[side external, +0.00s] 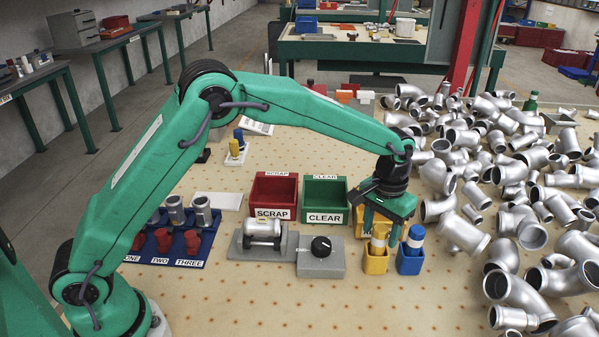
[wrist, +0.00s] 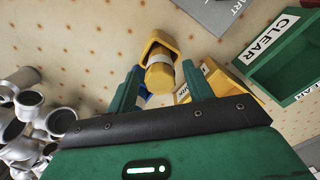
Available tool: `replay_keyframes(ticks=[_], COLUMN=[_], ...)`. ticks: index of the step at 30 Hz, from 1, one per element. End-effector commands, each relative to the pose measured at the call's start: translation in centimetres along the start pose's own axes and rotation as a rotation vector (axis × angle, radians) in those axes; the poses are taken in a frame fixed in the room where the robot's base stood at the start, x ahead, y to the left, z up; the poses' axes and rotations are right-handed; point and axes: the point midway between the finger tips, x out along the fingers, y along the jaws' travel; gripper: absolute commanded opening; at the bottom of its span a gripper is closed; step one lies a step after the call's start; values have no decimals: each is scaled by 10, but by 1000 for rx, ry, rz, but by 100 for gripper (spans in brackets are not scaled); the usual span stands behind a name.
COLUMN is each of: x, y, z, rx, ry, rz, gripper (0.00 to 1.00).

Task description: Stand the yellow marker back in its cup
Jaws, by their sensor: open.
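The yellow marker (side external: 379,242) stands in the yellow cup (side external: 376,264), its upper end showing above the rim. In the wrist view the marker (wrist: 160,76) points toward the camera from the yellow cup (wrist: 157,46). My gripper (side external: 382,224) is directly above the cup. Its two fingers are apart, one on each side of the marker's upper end, and it looks empty; the wrist view shows the gripper (wrist: 158,88) open around it. Whether a finger touches the marker cannot be told.
A blue cup (side external: 410,264) with a blue marker (side external: 416,233) stands just right of the yellow cup. A grey box with a black knob (side external: 321,246) is to the left. Red (side external: 274,190) and green (side external: 325,191) bins stand behind. Metal pipe fittings (side external: 520,185) crowd the right.

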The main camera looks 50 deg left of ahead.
Motion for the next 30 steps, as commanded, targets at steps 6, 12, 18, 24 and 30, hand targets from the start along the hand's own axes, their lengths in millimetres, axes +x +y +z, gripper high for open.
replay_keyframes(ticks=[6,12,18,24,30], x=[-30,-50,-57,-57,-57], y=[0,0,0,0,0], z=[-2,-2,-2,-2,-2], rx=[0,0,0,0,0], ry=[4,2,0,0,0], rz=[1,1,0,0,0], gripper=[51,51,51,51,51])
